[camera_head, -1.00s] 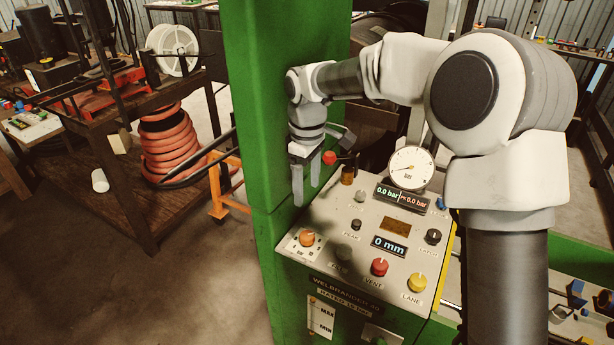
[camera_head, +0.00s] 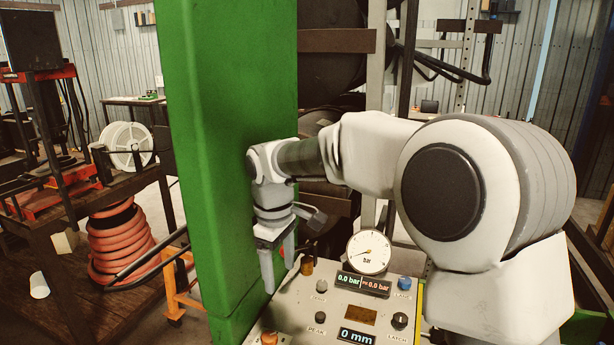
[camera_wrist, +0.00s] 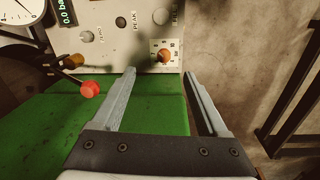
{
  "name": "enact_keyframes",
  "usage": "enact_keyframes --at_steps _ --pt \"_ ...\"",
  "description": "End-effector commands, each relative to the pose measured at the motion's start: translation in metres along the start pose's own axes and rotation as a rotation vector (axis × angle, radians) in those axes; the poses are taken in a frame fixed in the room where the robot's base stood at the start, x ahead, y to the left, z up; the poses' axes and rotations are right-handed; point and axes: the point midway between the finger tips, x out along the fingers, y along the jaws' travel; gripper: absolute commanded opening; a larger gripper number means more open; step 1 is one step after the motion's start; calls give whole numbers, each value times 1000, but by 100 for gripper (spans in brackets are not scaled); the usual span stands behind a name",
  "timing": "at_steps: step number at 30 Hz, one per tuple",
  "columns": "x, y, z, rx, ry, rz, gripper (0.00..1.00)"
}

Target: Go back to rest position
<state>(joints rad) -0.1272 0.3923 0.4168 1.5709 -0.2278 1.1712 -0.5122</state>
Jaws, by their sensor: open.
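My gripper (camera_head: 278,272) hangs fingers-down beside the green column, at the upper left of the control panel. Its two fingers are apart with nothing between them; the gap also shows in the wrist view (camera_wrist: 159,85). The control panel (camera_head: 305,318) carries a round pressure gauge (camera_head: 368,251), a display reading 0.0 bar (camera_head: 362,285) and one reading 0 mm (camera_head: 356,337). In the wrist view a red ball knob (camera_wrist: 90,89) on a lever lies left of the fingers, and an orange knob (camera_wrist: 164,55) lies beyond the fingertips. The panel's lower part is out of the head view.
The tall green column (camera_head: 232,130) stands directly left of my gripper. An orange stand (camera_head: 178,285) and a coil of red hose (camera_head: 120,243) are further left. A white reel (camera_head: 126,145) sits on the bench behind. Bare floor shows between the bench and column.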

Motion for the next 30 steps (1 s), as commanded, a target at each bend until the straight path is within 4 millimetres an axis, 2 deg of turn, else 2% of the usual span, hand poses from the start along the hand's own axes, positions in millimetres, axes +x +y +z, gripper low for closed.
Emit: enact_keyframes --at_steps 1,6,15,23,30 --pt "-12 0 15 42 4 27 77" --pt "-39 -6 61 189 23 90 77" --pt "-72 -27 144 471 91 174 77" --pt "-82 -57 210 725 189 217 77" --pt "-76 -90 260 948 303 228 77"
